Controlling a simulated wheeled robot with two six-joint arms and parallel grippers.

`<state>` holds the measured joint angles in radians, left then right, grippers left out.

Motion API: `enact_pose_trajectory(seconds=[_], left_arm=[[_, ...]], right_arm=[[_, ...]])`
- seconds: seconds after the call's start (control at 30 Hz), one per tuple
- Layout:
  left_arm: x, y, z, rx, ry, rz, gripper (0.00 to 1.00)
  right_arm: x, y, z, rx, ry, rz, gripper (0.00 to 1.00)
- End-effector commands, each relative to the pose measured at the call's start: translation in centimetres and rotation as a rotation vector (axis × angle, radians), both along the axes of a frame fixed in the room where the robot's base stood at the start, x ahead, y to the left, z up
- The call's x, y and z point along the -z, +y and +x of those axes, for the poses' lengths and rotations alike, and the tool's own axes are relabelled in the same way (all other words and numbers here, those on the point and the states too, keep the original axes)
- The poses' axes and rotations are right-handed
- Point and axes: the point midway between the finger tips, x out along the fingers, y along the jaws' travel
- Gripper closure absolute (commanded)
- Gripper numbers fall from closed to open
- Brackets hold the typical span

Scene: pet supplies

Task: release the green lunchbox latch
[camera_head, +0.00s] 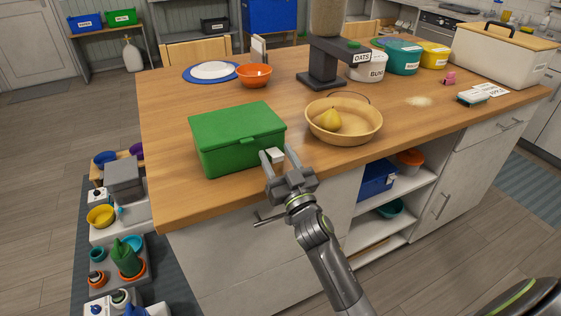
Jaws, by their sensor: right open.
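The green lunchbox (235,135) sits closed on the wooden counter, near its front edge. A small green tab, seemingly the latch (246,141), shows at the front of its lid. My right gripper (278,154) is open at the right front corner of the lunchbox, its fingers pointing away from me. A small white block-like piece shows between its fingertips; I cannot tell whether it touches them. The left finger overlaps the lunchbox's front in the picture, and contact is unclear. My left gripper is not in view.
Behind are an orange bowl (254,76), a blue-rimmed plate (189,76) and a dark dispenser (321,76). The wooden counter (166,150) is clear left of the lunchbox.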

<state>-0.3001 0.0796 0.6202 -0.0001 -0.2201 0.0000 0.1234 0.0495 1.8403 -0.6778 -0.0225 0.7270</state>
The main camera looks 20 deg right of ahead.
Motion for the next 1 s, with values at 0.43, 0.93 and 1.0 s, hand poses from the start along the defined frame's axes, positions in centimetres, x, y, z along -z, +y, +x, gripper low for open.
enact_pose_trajectory(seconds=[0.43, 0.93, 1.0], left_arm=[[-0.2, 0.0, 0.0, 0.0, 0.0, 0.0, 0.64], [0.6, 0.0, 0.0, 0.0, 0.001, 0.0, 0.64], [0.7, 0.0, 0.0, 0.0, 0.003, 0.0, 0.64]], right_arm=[[2.3, -0.2, -5.6, 0.001, 0.004, 0.002, 0.51], [5.8, -0.4, -14.3, 0.002, 0.003, 0.002, 0.51], [6.0, -0.5, -15.1, 0.001, 0.002, 0.001, 0.51]])
